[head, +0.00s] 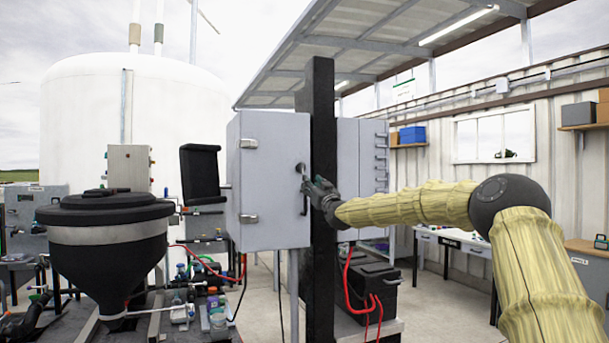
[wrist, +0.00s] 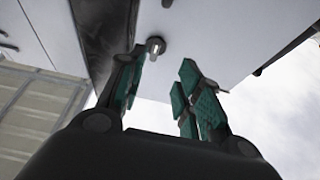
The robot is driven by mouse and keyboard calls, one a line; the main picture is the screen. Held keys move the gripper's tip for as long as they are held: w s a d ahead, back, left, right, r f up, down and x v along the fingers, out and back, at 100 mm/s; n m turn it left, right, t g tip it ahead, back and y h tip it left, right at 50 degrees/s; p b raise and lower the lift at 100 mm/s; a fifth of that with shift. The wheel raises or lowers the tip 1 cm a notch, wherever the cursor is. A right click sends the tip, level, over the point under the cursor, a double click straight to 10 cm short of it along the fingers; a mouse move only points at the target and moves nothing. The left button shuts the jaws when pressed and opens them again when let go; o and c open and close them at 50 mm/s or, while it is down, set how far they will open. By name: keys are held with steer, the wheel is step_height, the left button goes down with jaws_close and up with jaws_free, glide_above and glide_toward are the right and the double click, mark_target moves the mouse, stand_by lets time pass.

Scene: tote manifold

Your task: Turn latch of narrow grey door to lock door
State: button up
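The narrow grey door (head: 272,185) faces me on the grey cabinet and looks closed, with hinges on its left edge. Its small round latch (head: 300,168) sits near the right edge, beside the black post. In the wrist view the latch (wrist: 155,46) is a metal knob on the pale door panel (wrist: 215,40), close to the left fingertip. My gripper (head: 312,187) is at the door's right edge, just below and right of the latch. In the wrist view my gripper (wrist: 163,78) is open, with teal-padded fingers apart and nothing between them. Contact with the latch cannot be told.
A black post (head: 321,240) stands directly right of the door, close to my gripper. A dark handle (head: 305,203) is below the latch. A second grey cabinet (head: 350,160) is behind the post. A black hopper (head: 105,240) stands at left.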

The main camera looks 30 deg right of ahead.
mark_target(303, 167)
steer(key=shift+s+d+r+p+x, duration=0.15)
steer(key=shift+p+x, duration=0.5)
steer(key=shift+x, duration=0.85)
steer(key=shift+s+d+r+p+x, duration=0.1)
steer(key=shift+r+p+x, duration=0.15)
steer(key=shift+p+x, duration=0.85)
steer(key=shift+s+d+r+p+x, duration=0.15)
steer(key=shift+r+p+x, duration=0.1)
steer(key=shift+x, duration=1.65)
steer(key=shift+f+p+x, duration=0.2)
steer(key=shift+p+x, duration=0.3)
steer(key=shift+x, duration=0.55)
steer(key=shift+w, duration=0.1)
steer(key=shift+c, duration=0.4)
steer(key=shift+r, duration=0.1)
jaws_close()
steer(key=shift+r, duration=0.1)
